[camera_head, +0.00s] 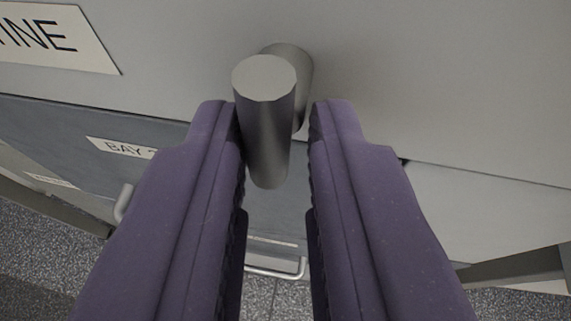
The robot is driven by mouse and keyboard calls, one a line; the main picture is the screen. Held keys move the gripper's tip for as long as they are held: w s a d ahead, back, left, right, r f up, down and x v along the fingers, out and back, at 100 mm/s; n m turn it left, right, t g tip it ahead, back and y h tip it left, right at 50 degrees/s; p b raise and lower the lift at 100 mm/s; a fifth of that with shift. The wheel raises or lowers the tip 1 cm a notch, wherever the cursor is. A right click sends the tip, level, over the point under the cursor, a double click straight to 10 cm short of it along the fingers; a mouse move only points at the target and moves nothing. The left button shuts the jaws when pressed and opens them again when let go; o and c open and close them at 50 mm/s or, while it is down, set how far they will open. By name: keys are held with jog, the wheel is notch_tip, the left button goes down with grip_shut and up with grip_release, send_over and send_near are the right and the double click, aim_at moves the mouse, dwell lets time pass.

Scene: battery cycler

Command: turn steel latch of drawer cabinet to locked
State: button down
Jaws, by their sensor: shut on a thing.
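The steel latch (266,130) is a grey metal bar on a short round post, mounted on the light grey front of the drawer cabinet (430,80). Its flat round end faces up in the picture, and its body runs down between my fingers. My gripper (275,125) has two purple fingers, one on each side of the bar, and is shut on the latch. The left finger lies against the bar. A narrow gap seems to show beside the right finger. The fingers hide part of the cabinet front below.
A label ending in "INE" (55,36) is at the upper left. Below is a blue-grey drawer front (60,128) with a "BAY" label (122,148). Bar handles stick out at the lower left (123,202) and low centre (276,272). Speckled floor (50,250) shows below.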

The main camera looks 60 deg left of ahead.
jog(key=shift+s+a+f+g, duration=0.1)
jog(key=shift+s+a+g, duration=0.1)
jog(key=shift+g, duration=0.1)
jog(key=c, duration=1.1)
grip_release()
jog(key=shift+a, duration=0.1)
jog(key=shift+c, duration=0.2)
jog(key=shift+d, duration=0.2)
jog(key=p+v, duration=0.2)
jog(key=v, duration=0.5)
jog(key=shift+s+d, duration=0.2)
jog(key=shift+d, duration=0.05)
